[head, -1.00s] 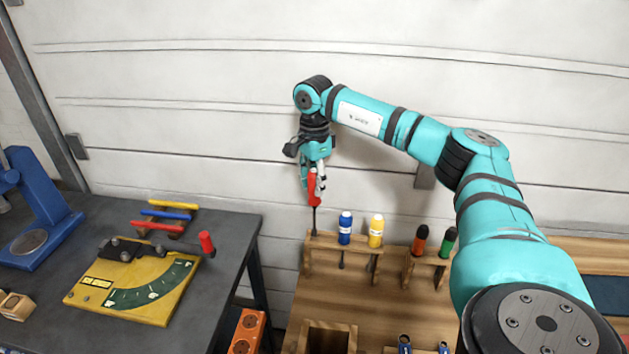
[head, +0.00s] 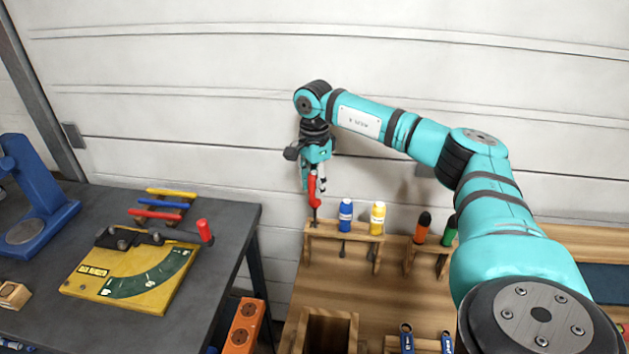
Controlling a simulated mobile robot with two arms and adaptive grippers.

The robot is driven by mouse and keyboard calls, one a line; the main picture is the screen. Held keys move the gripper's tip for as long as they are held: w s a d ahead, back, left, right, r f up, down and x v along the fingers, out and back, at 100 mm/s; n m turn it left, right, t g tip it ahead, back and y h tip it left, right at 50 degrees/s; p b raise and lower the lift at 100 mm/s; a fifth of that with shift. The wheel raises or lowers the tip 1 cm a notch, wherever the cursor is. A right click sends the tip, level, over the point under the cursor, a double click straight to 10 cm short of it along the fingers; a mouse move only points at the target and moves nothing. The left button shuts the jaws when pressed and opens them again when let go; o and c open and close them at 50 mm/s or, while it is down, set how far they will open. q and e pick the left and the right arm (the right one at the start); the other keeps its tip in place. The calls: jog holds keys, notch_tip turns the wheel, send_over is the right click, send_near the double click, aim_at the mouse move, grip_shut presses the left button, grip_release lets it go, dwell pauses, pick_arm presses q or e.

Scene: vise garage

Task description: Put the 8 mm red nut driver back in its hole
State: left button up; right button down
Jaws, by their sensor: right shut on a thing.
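My right gripper (head: 315,181) is shut on the red nut driver (head: 314,193) and holds it upright, shaft down. The driver is above the left end of a wooden rack (head: 322,231) on the wooden bench. Its shaft tip meets the rack's top in the picture; I cannot tell whether it is in the hole. A blue driver (head: 346,213) and a yellow driver (head: 377,217) stand in the same rack to the right. My left gripper is not in view.
A second rack with an orange-and-black driver (head: 422,227) and a green driver (head: 449,231) stands to the right. An open wooden box (head: 327,316) is in front. A dark table with a yellow angle plate (head: 128,281) is at left.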

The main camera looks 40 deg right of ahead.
aim_at(315, 207)
jog(key=shift+f, duration=0.4)
jog(key=shift+f+b, duration=0.95)
jog(key=shift+f, duration=0.85)
jog(key=shift+f+b, duration=0.7)
jog(key=shift+f, duration=0.9)
jog(key=c, duration=0.9)
grip_release()
jog(key=shift+o, duration=0.4)
